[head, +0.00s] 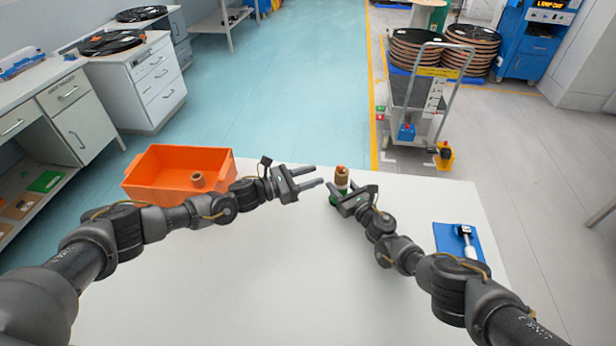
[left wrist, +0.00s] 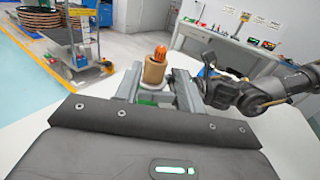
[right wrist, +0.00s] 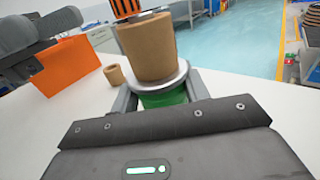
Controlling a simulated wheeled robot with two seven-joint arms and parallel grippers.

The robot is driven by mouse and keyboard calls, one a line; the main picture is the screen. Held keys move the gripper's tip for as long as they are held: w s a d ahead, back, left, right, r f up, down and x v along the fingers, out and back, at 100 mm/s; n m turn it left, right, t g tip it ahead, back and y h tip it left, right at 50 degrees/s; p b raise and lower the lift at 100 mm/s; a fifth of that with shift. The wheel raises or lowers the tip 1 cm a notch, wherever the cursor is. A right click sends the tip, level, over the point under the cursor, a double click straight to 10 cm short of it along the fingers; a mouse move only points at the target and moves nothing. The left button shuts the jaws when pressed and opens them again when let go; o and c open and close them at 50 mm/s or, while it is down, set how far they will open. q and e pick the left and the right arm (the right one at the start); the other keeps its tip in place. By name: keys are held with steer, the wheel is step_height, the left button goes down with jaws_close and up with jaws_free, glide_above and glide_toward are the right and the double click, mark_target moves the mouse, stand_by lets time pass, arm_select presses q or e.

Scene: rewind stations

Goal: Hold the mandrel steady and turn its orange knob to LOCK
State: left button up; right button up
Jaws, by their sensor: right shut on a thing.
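The mandrel has a green base (right wrist: 165,98), a silver flange and a brown core (right wrist: 148,48) around its upper part. It stands upright near the table's far edge. Its orange knob (left wrist: 160,56) is on top; the knob also shows in the head view (head: 341,169). My right gripper (head: 345,194) is shut on the green base, below the flange. My left gripper (head: 318,176) is open and empty, just left of the mandrel. In the left wrist view its fingers point at the mandrel, with the core and knob showing between and beyond them. I cannot read any LOCK mark.
An orange bin (head: 150,187) stands at the table's left, with a loose brown core (head: 197,180) at it. A blue mat (head: 450,234) with a tool (head: 466,239) lies at the right. The table's front middle is clear. A cart (head: 415,100) stands beyond the table.

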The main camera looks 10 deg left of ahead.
arm_select(q)
steer(key=shift+s+a, duration=0.15)
steer(key=shift+a, duration=0.15)
arm_select(e)
steer(key=o, duration=1.2)
steer(key=shift+s+d+r, duration=0.1)
